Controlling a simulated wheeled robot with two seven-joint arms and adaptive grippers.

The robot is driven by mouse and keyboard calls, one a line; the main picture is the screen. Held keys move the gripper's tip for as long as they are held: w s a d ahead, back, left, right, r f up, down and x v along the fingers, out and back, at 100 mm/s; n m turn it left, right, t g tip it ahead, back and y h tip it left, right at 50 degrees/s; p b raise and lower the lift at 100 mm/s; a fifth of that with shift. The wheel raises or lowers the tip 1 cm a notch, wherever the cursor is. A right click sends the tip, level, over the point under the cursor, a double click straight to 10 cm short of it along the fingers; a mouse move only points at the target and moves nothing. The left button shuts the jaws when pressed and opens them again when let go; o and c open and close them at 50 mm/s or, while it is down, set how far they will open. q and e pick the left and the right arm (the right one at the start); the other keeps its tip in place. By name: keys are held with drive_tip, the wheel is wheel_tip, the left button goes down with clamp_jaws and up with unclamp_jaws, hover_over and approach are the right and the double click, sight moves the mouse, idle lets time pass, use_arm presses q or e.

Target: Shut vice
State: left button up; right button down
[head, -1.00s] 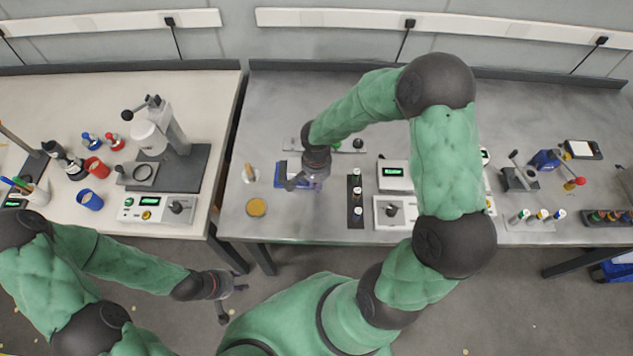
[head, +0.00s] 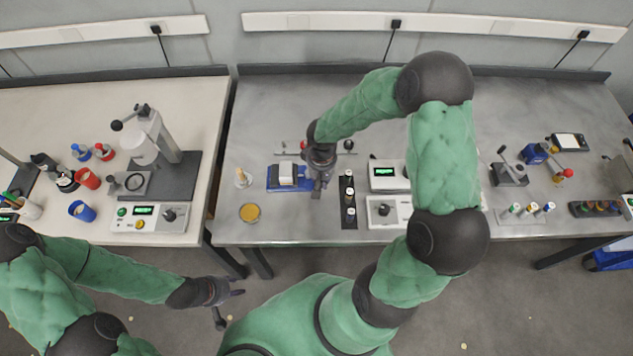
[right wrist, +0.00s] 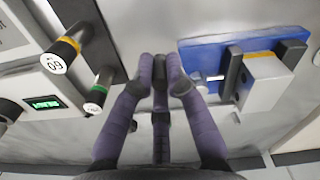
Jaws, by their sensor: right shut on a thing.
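The blue fixture with a grey-white block, which looks like the vice (head: 275,185), sits on the grey bench left of my right gripper. In the right wrist view its blue base (right wrist: 203,57) carries dark upright jaws around the block (right wrist: 268,85), with a short pale stub toward my fingers. My right gripper (head: 318,190) is low beside the vice. My left gripper (head: 230,306) is open and empty in front of the benches.
A black strip with several vials (head: 348,200) stands just right of my right gripper, beside instruments with green displays (head: 384,172). A yellow-filled dish (head: 250,212) lies front left of the vice. A bar with knobs (head: 348,146) is behind. The bench front edge is clear.

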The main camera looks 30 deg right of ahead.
drive_tip(key=d+n, duration=0.1)
drive_tip(key=d+n+p, duration=0.1)
drive_tip(key=n, duration=0.1)
drive_tip(key=shift+w+n, duration=0.3)
drive_tip(key=shift+w+d+n+p, duration=0.4)
drive_tip(key=shift+n+p, duration=0.1)
drive_tip(key=shift+n, duration=0.55)
drive_tip(key=shift+w+d+n+p, duration=0.3)
drive_tip(key=shift+d+n+p, duration=0.15)
drive_tip(key=shift+n, duration=0.6)
drive_tip(key=c, duration=1.3)
unclamp_jaws()
drive_tip(key=shift+w, duration=0.1)
drive_tip(key=shift+o, duration=0.2)
wheel_tip(320, 180, up, 12)
drive_tip(key=shift+f, duration=0.1)
